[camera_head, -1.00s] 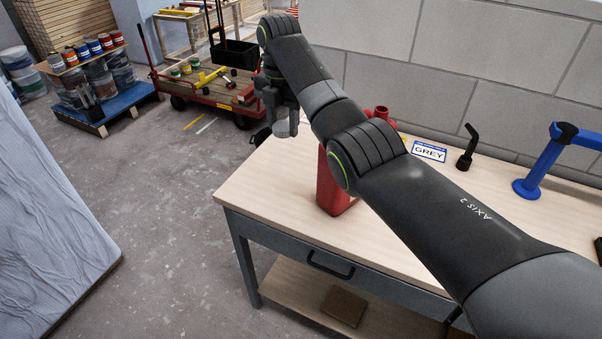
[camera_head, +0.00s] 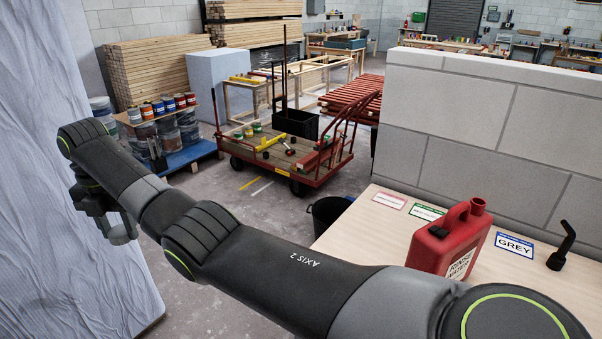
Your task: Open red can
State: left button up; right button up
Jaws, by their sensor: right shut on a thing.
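The red can (camera_head: 442,251), labelled "RINSE WATER", stands upright on the pale bench top (camera_head: 354,232) at the lower right. My right gripper (camera_head: 122,231) is at the far left, well away from the can and out past the bench. It is shut on a small grey round piece that looks like a cap; the fingers partly hide it. My right arm crosses the lower picture and hides the can's lower front. My left gripper is not in view.
A "GREY" card (camera_head: 514,245), a green-edged card (camera_head: 427,211) and a black bent spout (camera_head: 562,247) lie near the can. A low block wall (camera_head: 490,120) backs the bench. A dark bucket (camera_head: 328,215), red cart (camera_head: 285,150) and wrapped sheet (camera_head: 60,230) stand around open floor.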

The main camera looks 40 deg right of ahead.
aim_at(454, 256)
jog(key=i+j, duration=0.15)
jog(key=i, duration=0.25)
jog(key=i+z, duration=0.1)
jog(key=z, duration=0.35)
jog(key=j+z, duration=0.1)
jog(key=z, duration=0.35)
jog(key=i+j+z, duration=0.1)
jog(key=z, duration=0.35)
